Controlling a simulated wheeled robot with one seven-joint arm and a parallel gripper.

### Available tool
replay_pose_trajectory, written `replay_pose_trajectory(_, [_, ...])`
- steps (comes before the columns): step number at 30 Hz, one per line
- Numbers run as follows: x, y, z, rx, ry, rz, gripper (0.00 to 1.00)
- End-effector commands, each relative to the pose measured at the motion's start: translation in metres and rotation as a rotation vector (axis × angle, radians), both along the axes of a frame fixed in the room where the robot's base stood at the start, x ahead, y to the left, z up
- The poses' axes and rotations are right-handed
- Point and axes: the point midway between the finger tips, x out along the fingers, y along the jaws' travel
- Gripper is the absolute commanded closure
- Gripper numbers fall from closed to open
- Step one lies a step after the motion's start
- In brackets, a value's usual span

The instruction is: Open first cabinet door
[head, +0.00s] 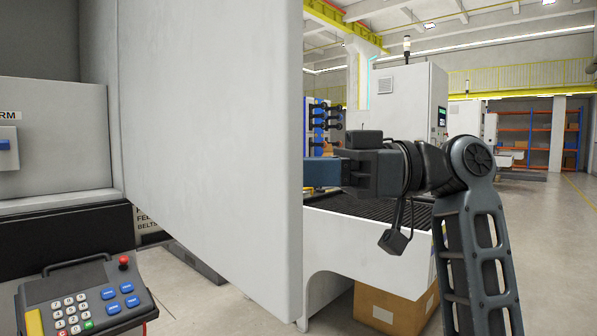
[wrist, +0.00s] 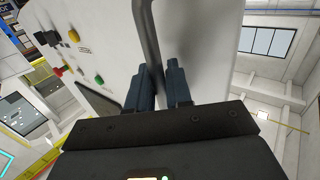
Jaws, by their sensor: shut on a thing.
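A large white cabinet door (head: 210,140) fills the middle left of the head view. My gripper (wrist: 164,78) is shut on a dark grey bar handle (wrist: 147,35) in the wrist view, its two blue fingers on either side of the bar. The handle runs along a white panel (wrist: 207,45), which I take to be the door's face. In the head view a blue finger of my gripper (head: 321,172) shows at the door's right edge; the fingertips and the handle are hidden behind the door there.
A control box with a keypad (head: 85,300) is at the lower left, near a grey machine (head: 50,145). A white machine with a dark grated bed (head: 375,238) stands beyond the door, with a cardboard box (head: 392,305) below. Open floor (head: 560,260) lies at the right.

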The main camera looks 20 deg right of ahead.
Motion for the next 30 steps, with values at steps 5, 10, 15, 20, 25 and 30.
replay_pose_trajectory(5, [0.001, 0.000, 0.000, 0.000, 0.003, -0.002, 1.00])
replay_pose_trajectory(10, [0.001, 0.000, 0.000, 0.000, 0.002, -0.002, 0.73])
replay_pose_trajectory(15, [0.001, 0.000, 0.000, 0.000, 0.001, -0.001, 0.65])
replay_pose_trajectory(20, [0.000, -0.001, 0.000, 0.000, 0.001, -0.002, 0.65])
replay_pose_trajectory(25, [-0.003, -0.016, -0.001, 0.000, 0.000, -0.004, 0.65])
replay_pose_trajectory(30, [-0.010, -0.044, -0.001, 0.001, 0.001, -0.004, 0.65])
